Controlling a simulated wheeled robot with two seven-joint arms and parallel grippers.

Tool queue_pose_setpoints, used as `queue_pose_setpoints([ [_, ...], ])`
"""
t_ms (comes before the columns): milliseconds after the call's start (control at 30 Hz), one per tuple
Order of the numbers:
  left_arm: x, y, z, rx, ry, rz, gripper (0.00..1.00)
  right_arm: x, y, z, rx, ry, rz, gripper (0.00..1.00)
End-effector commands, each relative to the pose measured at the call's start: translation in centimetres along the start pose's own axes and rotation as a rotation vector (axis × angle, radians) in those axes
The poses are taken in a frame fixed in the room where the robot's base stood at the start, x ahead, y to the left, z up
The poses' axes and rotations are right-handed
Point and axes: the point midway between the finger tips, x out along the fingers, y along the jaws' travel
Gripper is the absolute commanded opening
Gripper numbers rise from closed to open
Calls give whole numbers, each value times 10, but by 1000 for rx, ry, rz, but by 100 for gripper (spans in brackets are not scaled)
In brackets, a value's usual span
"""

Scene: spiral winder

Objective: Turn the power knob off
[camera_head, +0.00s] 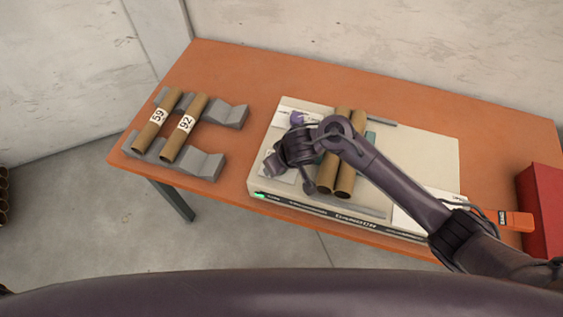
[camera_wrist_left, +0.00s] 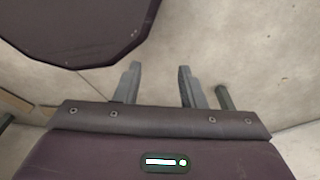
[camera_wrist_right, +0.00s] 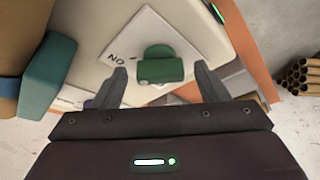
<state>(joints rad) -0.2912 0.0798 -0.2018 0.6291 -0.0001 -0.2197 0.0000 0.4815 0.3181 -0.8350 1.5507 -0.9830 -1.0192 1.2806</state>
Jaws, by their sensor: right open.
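The green power knob (camera_wrist_right: 162,66) sits on a white label reading "NO" upside down (camera_wrist_right: 118,58) on the winder's pale top (camera_wrist_right: 185,20). My right gripper (camera_wrist_right: 160,72) is open, its fingers to either side of the knob with gaps visible; I cannot tell whether they reach down around it. In the head view my right arm (camera_head: 385,175) reaches over the winder (camera_head: 430,165), and the knob cannot be made out there. A green light (camera_head: 260,195) glows on the winder's front edge. My left gripper (camera_wrist_left: 157,78) is open and empty, away from the table.
Two brown tubes (camera_head: 345,185) lie on the winder beside my right gripper. Two tubes marked 59 (camera_head: 157,117) and 92 (camera_head: 186,122) rest on grey cradles (camera_head: 206,164) at left. A red box (camera_head: 545,205) and an orange tool (camera_head: 515,220) are at right.

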Motion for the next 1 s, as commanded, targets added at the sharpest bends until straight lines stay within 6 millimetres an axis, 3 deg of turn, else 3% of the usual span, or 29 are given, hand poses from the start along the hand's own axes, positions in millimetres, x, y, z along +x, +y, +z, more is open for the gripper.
queue_pose_setpoints([
  [100,0,-1,-2,0,3,-1,36,0,0,0,0,0,0,67],
  [433,0,1,14,-2,-20,1,36,0,0,0,1,0,0,24],
  [767,-5,1,14,-2,-22,1,36,-2,1,0,-38,-1,-16,23],
  [1000,-17,0,12,-3,-21,1,36,-3,2,-1,-169,-2,-70,23],
])
